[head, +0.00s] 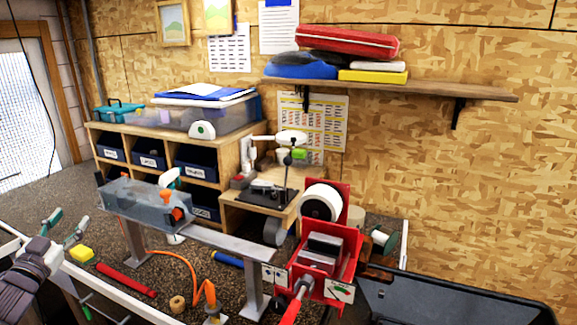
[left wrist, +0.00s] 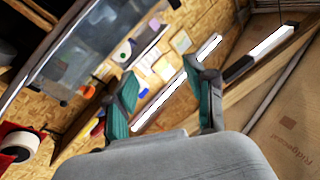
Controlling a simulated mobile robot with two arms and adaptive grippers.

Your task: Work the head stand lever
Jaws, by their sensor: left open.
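A red stand (head: 335,255) with picture signs stands at the front right of the bench. A lever with a metal shaft and red grip (head: 297,300) sticks out from its front; I cannot tell for sure that this is the head stand lever. A grey clamp unit (head: 148,202) with an orange handle (head: 165,197) sits on a metal rail left of it. My left gripper (head: 66,230) is open and empty at the far left, well apart from both. Its teal fingers also show spread in the left wrist view (left wrist: 160,72). My right gripper is out of view.
A red rod (head: 126,279), a yellow sponge (head: 82,254), a tape roll (head: 177,304) and an orange strap (head: 203,290) lie on the bench. A cubby shelf (head: 232,160) stands behind. A dark bin (head: 450,305) is at the front right.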

